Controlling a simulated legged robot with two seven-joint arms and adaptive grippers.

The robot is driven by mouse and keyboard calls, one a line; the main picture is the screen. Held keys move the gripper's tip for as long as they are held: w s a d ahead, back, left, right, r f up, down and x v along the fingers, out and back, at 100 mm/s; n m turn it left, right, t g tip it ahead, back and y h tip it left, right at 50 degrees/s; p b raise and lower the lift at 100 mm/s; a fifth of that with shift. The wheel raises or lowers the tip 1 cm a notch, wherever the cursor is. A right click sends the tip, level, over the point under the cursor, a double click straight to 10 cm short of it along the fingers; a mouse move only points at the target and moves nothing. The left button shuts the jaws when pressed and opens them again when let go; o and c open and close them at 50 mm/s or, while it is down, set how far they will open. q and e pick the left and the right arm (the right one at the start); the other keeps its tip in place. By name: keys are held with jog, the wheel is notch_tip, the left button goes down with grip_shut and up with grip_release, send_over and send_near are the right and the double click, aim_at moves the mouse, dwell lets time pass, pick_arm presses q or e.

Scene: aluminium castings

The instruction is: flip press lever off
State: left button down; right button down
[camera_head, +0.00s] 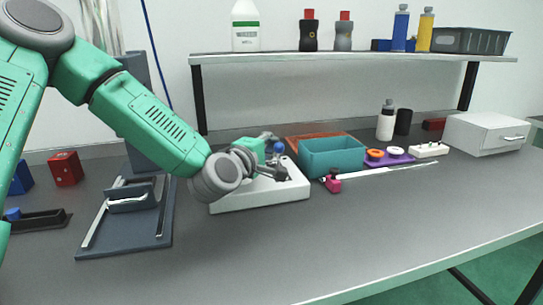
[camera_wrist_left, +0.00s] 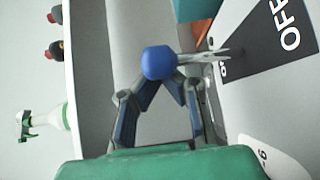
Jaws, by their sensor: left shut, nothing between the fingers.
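The lever's round blue knob (camera_head: 278,147) stands over a white box (camera_head: 262,199) in the middle of the bench. In the left wrist view the blue knob (camera_wrist_left: 158,62) sits on a metal lever (camera_wrist_left: 205,57), beside a dark panel marked OFF (camera_wrist_left: 285,35). My left gripper (camera_head: 281,173) is over the white box, close to the knob. Its fingers are shut and empty; in the left wrist view the fingertips (camera_wrist_left: 172,82) come together right by the knob, which overlaps them. I cannot tell whether they touch it. My right gripper is not in view.
A teal bin (camera_head: 332,158) stands just right of the white box, with a pink clamp-like piece (camera_head: 333,184) in front. A dark grey fixture (camera_head: 125,240) is to the left. A shelf (camera_head: 350,58) with bottles spans the back. The bench front is clear.

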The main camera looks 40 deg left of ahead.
pick_arm(q)
jog(key=shift+a+f, duration=0.35)
jog(key=shift+a, duration=0.7)
jog(key=shift+s+a, duration=0.2)
jog(key=shift+s, duration=0.05)
jog(key=s, duration=0.2)
jog(key=s+d, duration=0.1)
jog(key=s, duration=0.1)
jog(key=s+d, duration=0.1)
jog(key=s, duration=0.1)
jog(key=shift+s+d+r, duration=0.1)
jog(key=shift+r, duration=0.05)
jog(key=shift+s, duration=0.25)
jog(key=shift+a+f, duration=0.2)
jog(key=shift+a, duration=0.3)
jog(key=shift+d, duration=0.15)
